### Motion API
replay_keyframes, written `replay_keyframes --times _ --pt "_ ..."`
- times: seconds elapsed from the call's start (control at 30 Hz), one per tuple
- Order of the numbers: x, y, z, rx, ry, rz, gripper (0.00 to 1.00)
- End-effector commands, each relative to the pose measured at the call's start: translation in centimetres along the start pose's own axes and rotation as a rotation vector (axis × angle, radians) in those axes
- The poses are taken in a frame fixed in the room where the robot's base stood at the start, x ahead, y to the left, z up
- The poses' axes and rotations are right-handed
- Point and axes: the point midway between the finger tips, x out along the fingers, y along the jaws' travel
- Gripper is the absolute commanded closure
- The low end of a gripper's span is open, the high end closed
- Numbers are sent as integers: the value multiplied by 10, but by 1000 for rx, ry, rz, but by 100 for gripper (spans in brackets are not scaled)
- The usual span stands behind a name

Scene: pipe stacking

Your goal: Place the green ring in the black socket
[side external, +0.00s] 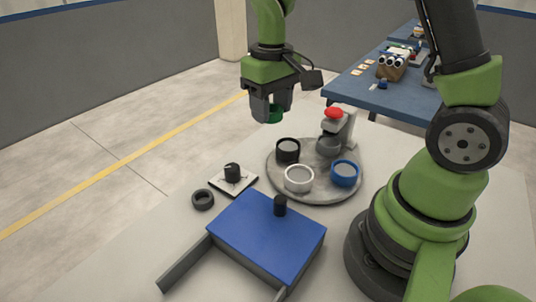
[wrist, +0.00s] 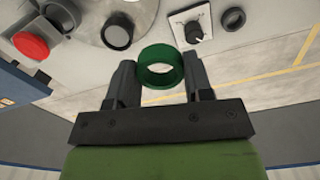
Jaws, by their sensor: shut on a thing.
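The green ring (wrist: 160,68) is between the two fingers of my gripper (wrist: 161,80) in the wrist view. My gripper (side external: 270,104) is shut on the ring and holds it up in the air, where only a bit of green (side external: 274,115) shows in the side view. The black socket (side external: 288,151) is a round black cup with a grey inside, at the back left of a round grey plate (side external: 318,194). The gripper is above and behind it in the side view, apart from it. The black socket also shows in the wrist view (wrist: 118,36).
A black knob on a white square (side external: 232,176), a loose black ring (side external: 203,199) and a blue box (side external: 268,230) lie nearby.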

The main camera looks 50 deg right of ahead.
Motion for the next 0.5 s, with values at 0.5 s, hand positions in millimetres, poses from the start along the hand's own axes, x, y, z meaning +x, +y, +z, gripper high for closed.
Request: replay_keyframes --times 0.5 --pt "52 96 -35 597 -9 1 79"
